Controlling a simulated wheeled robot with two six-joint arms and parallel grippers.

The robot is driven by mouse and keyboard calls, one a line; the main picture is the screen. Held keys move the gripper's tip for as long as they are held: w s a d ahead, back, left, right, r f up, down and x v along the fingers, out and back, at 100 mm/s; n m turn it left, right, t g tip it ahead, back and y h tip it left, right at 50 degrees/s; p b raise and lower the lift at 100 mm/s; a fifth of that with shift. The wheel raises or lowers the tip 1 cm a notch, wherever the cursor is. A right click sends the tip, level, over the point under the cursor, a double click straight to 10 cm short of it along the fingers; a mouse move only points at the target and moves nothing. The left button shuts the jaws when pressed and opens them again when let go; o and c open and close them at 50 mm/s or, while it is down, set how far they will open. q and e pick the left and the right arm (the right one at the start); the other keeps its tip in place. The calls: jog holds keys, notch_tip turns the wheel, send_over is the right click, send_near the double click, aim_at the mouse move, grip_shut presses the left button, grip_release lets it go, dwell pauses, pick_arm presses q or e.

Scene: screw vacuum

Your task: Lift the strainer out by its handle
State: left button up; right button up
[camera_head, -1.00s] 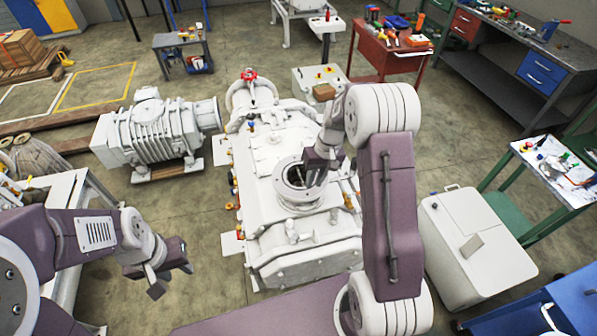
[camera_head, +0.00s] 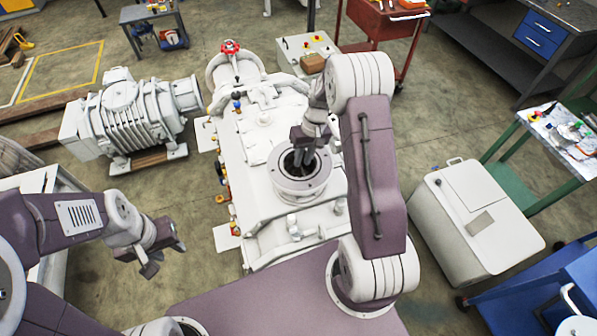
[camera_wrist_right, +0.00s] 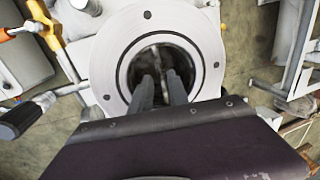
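The strainer sits down inside the round opening of a white flanged port (camera_head: 315,188) on the big white machine. Its inside is dark, and in the right wrist view a thin, light bar (camera_wrist_right: 164,57), seemingly its handle, crosses the opening. My right gripper (camera_head: 303,164) points down into the port. In the right wrist view its two fingers (camera_wrist_right: 160,82) are apart, with a narrow gap between them and the bar near their tips. I cannot see contact with the bar. My left gripper (camera_head: 149,264) is open and empty, off to the left of the machine.
A red valve wheel (camera_head: 230,47) and small coloured fittings line the machine's far end and left side. A ribbed white unit (camera_head: 130,115) stands left of it. A white lidded box (camera_head: 475,215) stands at right. A lever with a black grip (camera_wrist_right: 20,118) shows beside the port.

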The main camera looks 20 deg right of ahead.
aim_at(299, 172)
jog(key=shift+a+f, duration=0.2)
jog(key=shift+f, duration=0.75)
jog(key=shift+s, duration=0.25)
jog(key=shift+a+f+p, duration=0.1)
jog(key=shift+f+p, duration=0.15)
jog(key=shift+p, duration=0.25)
jog(key=f, duration=0.1)
jog(key=f+p, duration=0.1)
jog(key=a+f, duration=0.1)
jog(key=f, duration=0.1)
jog(key=shift+w+f+p, duration=0.1)
jog(key=shift+w+p, duration=0.2)
jog(key=shift+f, duration=0.25)
pick_arm(q)
jog(key=r, duration=0.3)
jog(key=shift+s, duration=0.2)
jog(key=shift+s, duration=0.1)
pick_arm(e)
jog(key=shift+s, duration=0.1)
grip_shut()
